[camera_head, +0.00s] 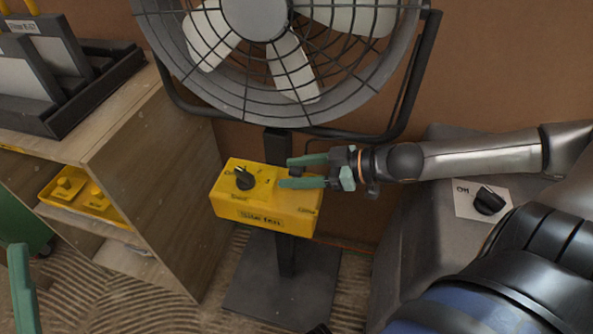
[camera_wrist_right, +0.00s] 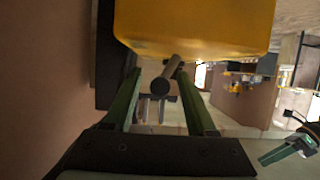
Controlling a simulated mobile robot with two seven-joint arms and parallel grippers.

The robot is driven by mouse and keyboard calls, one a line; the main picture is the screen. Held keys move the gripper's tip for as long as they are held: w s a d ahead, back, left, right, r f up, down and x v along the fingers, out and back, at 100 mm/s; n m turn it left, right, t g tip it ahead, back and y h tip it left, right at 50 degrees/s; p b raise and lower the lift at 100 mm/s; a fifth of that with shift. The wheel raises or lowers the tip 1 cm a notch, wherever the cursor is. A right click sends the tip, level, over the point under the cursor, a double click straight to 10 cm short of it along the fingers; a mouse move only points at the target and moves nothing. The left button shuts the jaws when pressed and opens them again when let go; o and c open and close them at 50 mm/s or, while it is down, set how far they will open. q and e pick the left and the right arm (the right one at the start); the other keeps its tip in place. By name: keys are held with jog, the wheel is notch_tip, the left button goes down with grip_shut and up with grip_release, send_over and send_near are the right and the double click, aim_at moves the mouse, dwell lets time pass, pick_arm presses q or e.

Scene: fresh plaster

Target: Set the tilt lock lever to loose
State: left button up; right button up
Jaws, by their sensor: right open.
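A yellow control box (camera_head: 235,213) sits on the fan's stand, with a black rotary knob (camera_head: 244,179) on its top. My right gripper (camera_head: 286,173) is open, its green fingers pointing left over the box's right end. In the right wrist view, a dark lever with a round end (camera_wrist_right: 161,86) shows between the open fingers, close to the yellow box (camera_wrist_right: 200,35). I cannot tell whether the fingers touch it. In the head view the fingers largely hide it, and its setting cannot be read. One green finger of my left gripper (camera_head: 22,290) shows at the lower left.
The caged fan (camera_head: 255,100) stands directly above the box, its black frame behind my right wrist. A wooden shelf (camera_head: 165,170) holding a yellow tray (camera_head: 85,200) is at left. A second black knob (camera_head: 489,200) on a white plate is at right.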

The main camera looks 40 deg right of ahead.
grip_shut()
dwell(0.3)
dwell(0.4)
